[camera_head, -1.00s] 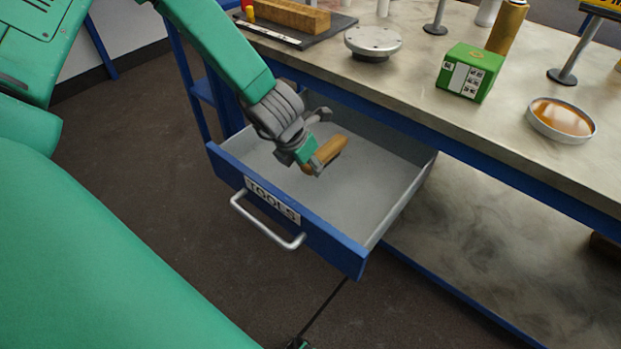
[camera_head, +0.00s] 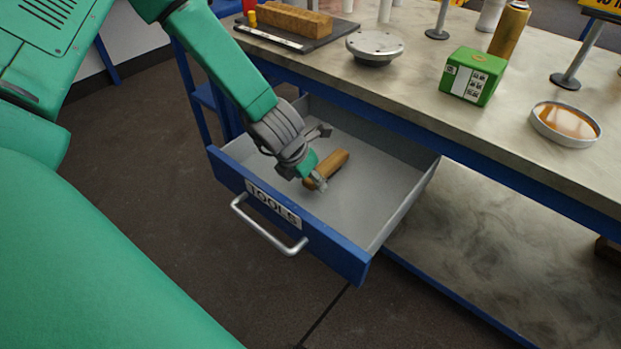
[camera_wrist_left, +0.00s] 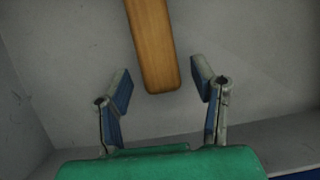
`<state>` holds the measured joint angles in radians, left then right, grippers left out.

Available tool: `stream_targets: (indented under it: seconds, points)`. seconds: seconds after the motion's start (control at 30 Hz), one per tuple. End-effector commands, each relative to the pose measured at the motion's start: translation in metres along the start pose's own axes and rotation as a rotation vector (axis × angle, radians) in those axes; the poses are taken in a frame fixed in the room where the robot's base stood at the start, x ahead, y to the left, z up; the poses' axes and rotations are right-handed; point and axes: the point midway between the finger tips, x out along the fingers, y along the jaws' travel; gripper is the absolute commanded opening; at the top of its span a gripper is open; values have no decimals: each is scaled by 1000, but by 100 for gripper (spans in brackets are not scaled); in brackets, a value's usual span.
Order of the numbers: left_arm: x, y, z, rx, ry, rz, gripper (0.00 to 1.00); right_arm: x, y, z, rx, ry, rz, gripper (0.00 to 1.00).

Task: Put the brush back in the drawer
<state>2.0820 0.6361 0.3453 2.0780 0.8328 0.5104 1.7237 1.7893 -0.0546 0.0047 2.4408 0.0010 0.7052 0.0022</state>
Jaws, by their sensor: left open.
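The brush shows as a wooden block-like handle (camera_head: 328,168) inside the open drawer (camera_head: 375,200), which is labelled TOOLS. In the left wrist view the brush (camera_wrist_left: 152,45) lies on the grey drawer floor, running away from me, its near end just beyond and between my fingertips. My left gripper (camera_head: 318,180) is inside the drawer, at the near end of the brush. Its two fingers (camera_wrist_left: 160,88) are spread apart and empty. Any bristles are hidden. My right gripper does not show.
The workbench (camera_head: 420,105) above the drawer holds a round metal flange (camera_head: 374,47), a green box (camera_head: 473,76), a shallow dish with amber liquid (camera_head: 565,123) and a dark mat with a wooden block (camera_head: 290,18). The drawer's front has a metal handle (camera_head: 265,228).

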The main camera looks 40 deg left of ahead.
Motion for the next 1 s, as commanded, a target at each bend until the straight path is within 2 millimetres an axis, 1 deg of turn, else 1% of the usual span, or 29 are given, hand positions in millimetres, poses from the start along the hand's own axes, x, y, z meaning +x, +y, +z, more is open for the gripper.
stream_targets:
  seconds: [0.03, 0.17, 0.3, 0.4, 0.5, 0.6, 0.7, 1.0]
  points:
    - [-10, 0, 2, -1, -2, 0, 52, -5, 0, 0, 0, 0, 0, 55]
    - [-37, 0, 2, -1, -3, -2, 52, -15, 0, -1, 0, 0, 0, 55]
    - [-68, 0, 3, 0, -4, -1, 52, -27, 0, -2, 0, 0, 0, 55]
    - [-87, 0, 2, -1, -2, -1, 52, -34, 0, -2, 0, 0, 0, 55]
    - [-101, 0, 2, 0, -2, -1, 52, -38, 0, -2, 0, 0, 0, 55]
    - [-109, 0, 1, -1, -1, -1, 52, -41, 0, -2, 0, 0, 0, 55]
    - [-112, 0, 0, 0, 1, 0, 52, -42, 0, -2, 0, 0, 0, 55]
    - [-113, 0, 0, 0, 1, 0, 52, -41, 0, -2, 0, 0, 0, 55]
